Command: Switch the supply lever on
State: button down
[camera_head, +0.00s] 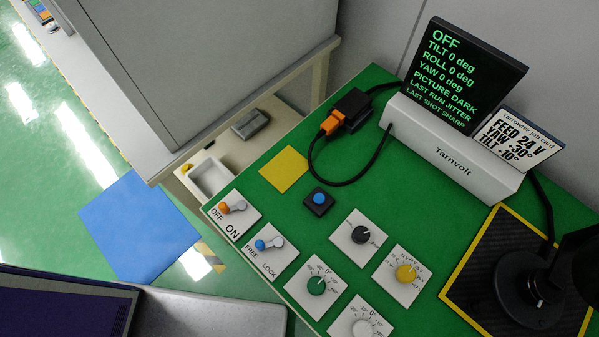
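The supply lever (232,206) is a small grey lever with an orange end, on a white plate at the left edge of the green bench. The plate is marked OFF and ON. The orange end lies on the OFF side. The dark display (462,75) reads OFF in green, with tilt, roll and yaw at 0 deg and PICTURE DARK. My gripper is not in view.
A blue-ended FREE/LOCK lever (268,243) sits just below the supply lever. Green (317,286), black (360,234), yellow (405,273) and white (362,328) knobs and a blue button (319,199) are nearby. A black cable (352,181) curves behind. A dark stand (528,290) is at right.

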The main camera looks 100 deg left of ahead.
aim_at(241, 205)
jog(key=k+u, duration=0.25)
jog(key=k, duration=0.4)
jog(key=k+u, duration=0.25)
jog(key=k, duration=0.35)
jog(key=u, duration=0.75)
